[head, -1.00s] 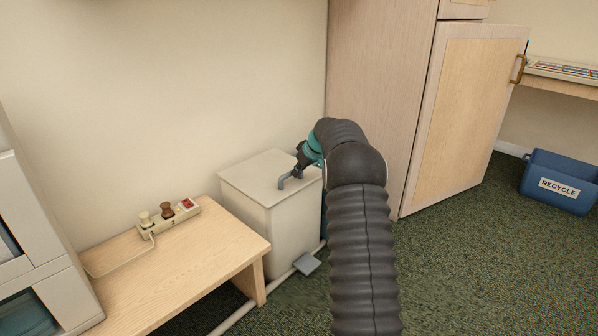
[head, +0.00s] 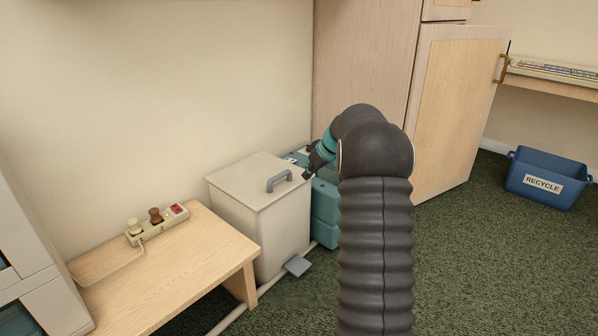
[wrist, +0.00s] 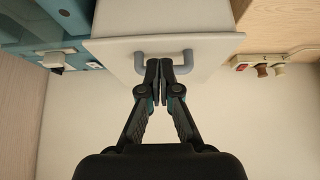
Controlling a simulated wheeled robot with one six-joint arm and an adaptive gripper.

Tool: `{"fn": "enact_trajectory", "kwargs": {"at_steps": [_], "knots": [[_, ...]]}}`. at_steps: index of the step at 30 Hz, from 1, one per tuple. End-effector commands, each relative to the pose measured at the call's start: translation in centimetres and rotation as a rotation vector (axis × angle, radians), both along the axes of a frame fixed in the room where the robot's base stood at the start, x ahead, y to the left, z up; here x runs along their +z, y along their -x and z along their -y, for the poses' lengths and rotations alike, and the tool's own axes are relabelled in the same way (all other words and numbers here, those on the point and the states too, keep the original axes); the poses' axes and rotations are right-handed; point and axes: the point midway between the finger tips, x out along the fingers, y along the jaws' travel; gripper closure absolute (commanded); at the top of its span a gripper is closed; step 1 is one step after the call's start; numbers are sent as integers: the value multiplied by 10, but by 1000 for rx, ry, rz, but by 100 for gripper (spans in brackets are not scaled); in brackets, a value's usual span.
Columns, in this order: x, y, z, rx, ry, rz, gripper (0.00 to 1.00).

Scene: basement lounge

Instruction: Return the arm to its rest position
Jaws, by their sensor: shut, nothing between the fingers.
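My gripper (head: 309,173) is shut and empty at the end of my dark ribbed arm. In the head view it is just right of the grey lid handle (head: 280,180) of a white bin (head: 262,215), near the lid's right edge. In the wrist view, my gripper's closed fingertips (wrist: 160,70) point toward the lid (wrist: 112,52) and overlap the middle of the handle (wrist: 184,58). The handle is not between the fingers. I cannot tell the exact gap to the lid.
A teal case (head: 324,203) stands right of the bin, partly hidden by my arm. A low wooden table (head: 190,255) with a power strip (head: 150,229) is left. A tall cabinet (head: 365,60) rises behind my arm. Carpet toward the blue recycle box (head: 530,195) is clear.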

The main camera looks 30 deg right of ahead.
Motion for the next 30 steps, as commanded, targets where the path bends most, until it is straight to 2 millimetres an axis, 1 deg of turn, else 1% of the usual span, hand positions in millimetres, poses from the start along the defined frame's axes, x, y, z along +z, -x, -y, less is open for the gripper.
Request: {"fn": "enact_trajectory", "kwargs": {"at_steps": [3,10,15,17,20,21,23,26,30], "knots": [[0,6,2,-1,-1,0,100],[1,7,3,-17,-11,-3,100],[-1,9,4,-122,-69,-39,100],[-10,15,3,-172,-96,-76,100],[-34,33,-1,-256,-139,-161,100],[-41,42,-3,-288,-152,-193,100],[-47,57,-7,-337,-167,-237,100],[-46,84,-20,-411,-182,-302,100],[-34,118,-44,-485,-182,-364,100]]}}
